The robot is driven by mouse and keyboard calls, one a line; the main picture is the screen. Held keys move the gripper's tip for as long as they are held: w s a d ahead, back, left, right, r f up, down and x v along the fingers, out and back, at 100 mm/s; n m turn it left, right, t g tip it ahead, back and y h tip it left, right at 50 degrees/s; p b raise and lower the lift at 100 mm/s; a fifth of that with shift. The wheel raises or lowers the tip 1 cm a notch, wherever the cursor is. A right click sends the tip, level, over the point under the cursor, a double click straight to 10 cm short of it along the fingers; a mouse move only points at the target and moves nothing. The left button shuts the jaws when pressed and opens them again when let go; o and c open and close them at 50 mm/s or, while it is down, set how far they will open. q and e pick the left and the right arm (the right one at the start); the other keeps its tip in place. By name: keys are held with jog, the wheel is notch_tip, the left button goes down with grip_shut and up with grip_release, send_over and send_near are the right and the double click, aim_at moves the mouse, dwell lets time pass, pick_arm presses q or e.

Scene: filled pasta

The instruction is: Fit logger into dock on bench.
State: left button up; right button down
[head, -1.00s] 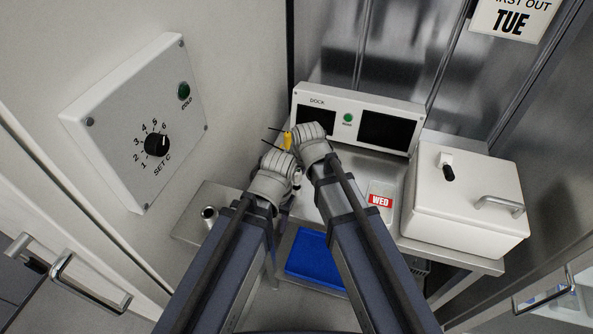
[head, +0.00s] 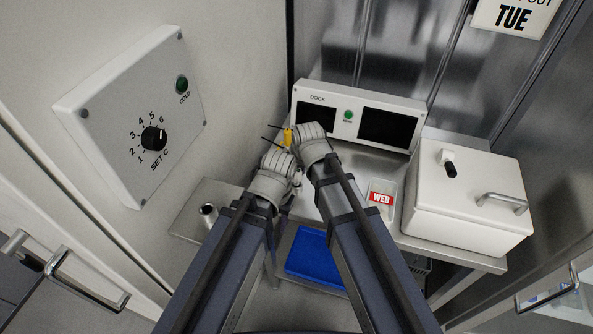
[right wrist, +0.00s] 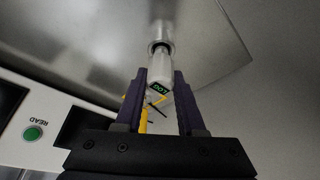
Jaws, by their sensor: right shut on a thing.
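The white dock (head: 318,99), marked DOCK, stands at the back of the bench, with two dark windows and a green button. My left gripper (head: 280,164) is just in front of the right one; its fingers are hard to make out.
A tray marked WED (head: 381,198) and a white lidded box (head: 466,205) are to the right. A blue bin (head: 312,258) is below.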

jog(key=shift+f+b, duration=1.05)
jog(key=shift+f, duration=0.05)
dwell(0.6)
jog(key=shift+c, duration=1)
grip_release()
dwell(0.5)
jog(key=shift+p+v, duration=3.3)
jog(key=shift+v, duration=0.2)
jog(key=a+p+v, duration=0.1)
jog(key=p+v, duration=0.6)
jog(key=shift+d+r, duration=0.45)
jog(key=shift+d, duration=0.1)
